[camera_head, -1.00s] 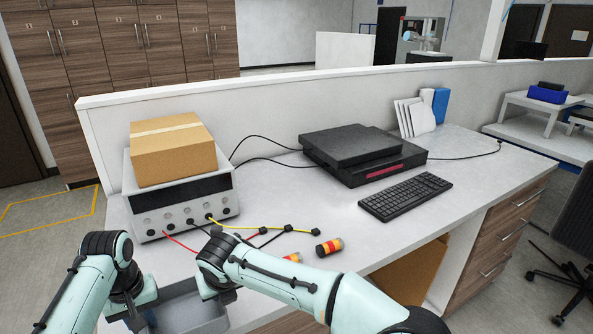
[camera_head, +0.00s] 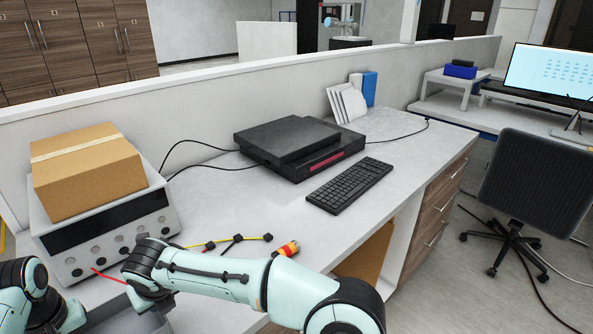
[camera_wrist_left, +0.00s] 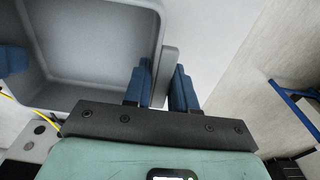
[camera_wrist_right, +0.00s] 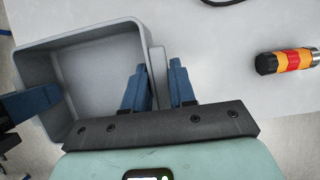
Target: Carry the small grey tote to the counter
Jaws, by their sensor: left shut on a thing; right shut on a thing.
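The small grey tote (camera_head: 118,320) is low at the left front of the head view, mostly cut off by the frame and hidden by my arms. My left gripper (camera_wrist_left: 164,82) is shut on one edge of the tote, whose empty inside (camera_wrist_left: 85,45) shows in the left wrist view. My right gripper (camera_wrist_right: 158,84) is shut on another edge of the tote, and the inside (camera_wrist_right: 90,75) looks empty in the right wrist view too. The light grey counter (camera_head: 235,205) stretches behind my arms.
A cardboard box (camera_head: 88,170) sits on an instrument (camera_head: 105,235) at the counter's left. Black devices (camera_head: 300,148), a keyboard (camera_head: 350,185), cables and an orange-red cylinder (camera_head: 287,249) are on the counter. An office chair (camera_head: 535,190) stands right. Bare counter shows before the devices.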

